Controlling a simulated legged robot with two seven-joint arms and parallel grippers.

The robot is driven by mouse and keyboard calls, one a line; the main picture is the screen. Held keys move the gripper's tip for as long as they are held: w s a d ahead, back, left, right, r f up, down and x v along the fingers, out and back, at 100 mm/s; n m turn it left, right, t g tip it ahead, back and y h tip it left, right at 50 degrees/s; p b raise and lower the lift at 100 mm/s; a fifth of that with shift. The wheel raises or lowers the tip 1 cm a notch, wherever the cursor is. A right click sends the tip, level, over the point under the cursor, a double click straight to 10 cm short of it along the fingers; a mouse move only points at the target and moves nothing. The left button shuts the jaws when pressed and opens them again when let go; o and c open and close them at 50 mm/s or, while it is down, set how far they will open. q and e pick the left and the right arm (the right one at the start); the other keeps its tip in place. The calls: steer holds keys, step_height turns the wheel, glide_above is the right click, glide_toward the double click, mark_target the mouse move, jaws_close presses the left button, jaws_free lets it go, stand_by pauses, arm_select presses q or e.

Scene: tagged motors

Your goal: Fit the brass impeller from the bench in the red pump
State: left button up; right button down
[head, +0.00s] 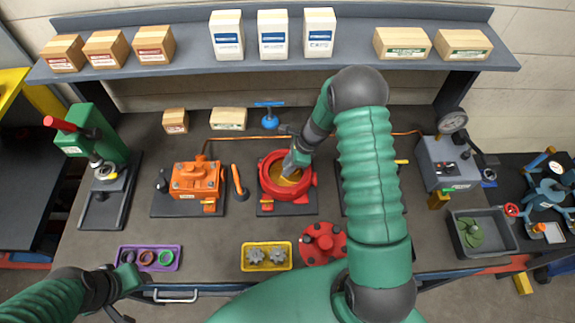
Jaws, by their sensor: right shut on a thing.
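The red pump (264,187) stands open on a dark base plate near the middle of the bench. My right gripper (293,163) reaches down into its round opening from the upper right and is shut on the brass impeller (284,183). The impeller shows as a brass-coloured patch inside the red rim, partly hidden by the gripper. I cannot tell whether it is fully seated. My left gripper (128,287) is at the bench's front edge at lower left, away from the pump; its jaw state is unclear.
An orange pump (195,180) stands left of the red one. A red round cover (322,242), a yellow tray (267,268) of grey gears and a purple tray (147,268) of rings lie along the front. A grey bin (505,243) is at right.

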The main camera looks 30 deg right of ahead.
steer(key=shift+f+b, duration=0.75)
steer(key=shift+f, duration=0.3)
steer(key=c, duration=1.1)
jaws_free()
steer(key=shift+r, duration=0.1)
step_height(320, 180, up, 6)
steer(key=p, duration=0.5)
